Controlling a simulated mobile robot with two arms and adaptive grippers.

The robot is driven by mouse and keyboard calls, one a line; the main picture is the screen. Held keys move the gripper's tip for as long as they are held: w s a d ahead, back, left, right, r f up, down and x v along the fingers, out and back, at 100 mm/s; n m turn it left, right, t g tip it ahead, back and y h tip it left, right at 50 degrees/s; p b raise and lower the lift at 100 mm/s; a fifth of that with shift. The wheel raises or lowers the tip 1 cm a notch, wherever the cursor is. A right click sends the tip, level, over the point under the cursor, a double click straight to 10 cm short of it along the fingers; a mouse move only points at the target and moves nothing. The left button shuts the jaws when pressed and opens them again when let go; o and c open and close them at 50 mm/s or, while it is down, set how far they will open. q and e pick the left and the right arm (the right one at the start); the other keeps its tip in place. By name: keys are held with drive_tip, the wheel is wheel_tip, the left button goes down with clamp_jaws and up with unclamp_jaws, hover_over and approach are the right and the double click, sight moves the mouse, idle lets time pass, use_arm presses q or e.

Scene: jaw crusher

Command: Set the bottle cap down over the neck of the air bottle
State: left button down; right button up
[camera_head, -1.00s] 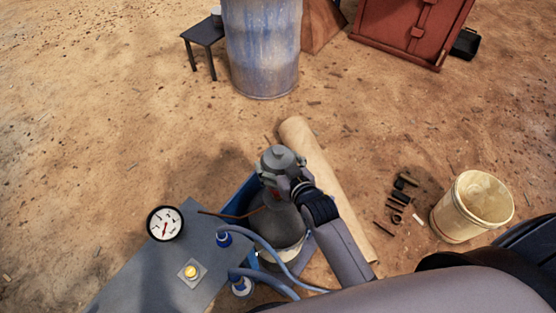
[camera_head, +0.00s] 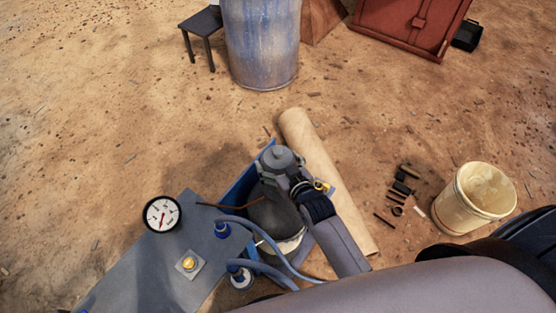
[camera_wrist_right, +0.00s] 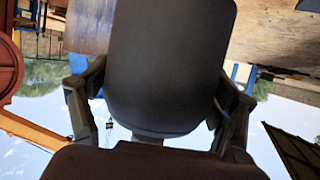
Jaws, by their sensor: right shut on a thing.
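The bottle cap (camera_head: 279,157) is a dark grey, stepped round piece with a knob on top. My right gripper (camera_head: 277,174) is shut on it, with a finger at either side. In the right wrist view the cap (camera_wrist_right: 168,60) fills the middle between the fingers (camera_wrist_right: 158,100). The dark grey air bottle (camera_head: 273,218) stands below, with a pale band near its base. The cap shows over the bottle's top end and hides the neck. I cannot tell whether cap and bottle touch. My left gripper is not in view.
A cream bucket (camera_head: 470,202) and small loose parts are right. Open sand surrounds them.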

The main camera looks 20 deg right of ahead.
drive_tip(key=shift+f+b, duration=1.85)
drive_tip(key=shift+f, duration=1.4)
drive_tip(key=o, duration=1.4)
drive_tip(key=shift+c, duration=0.2)
drive_tip(key=shift+o, duration=0.2)
drive_tip(key=shift+f, duration=0.15)
drive_tip(key=v, duration=1.2)
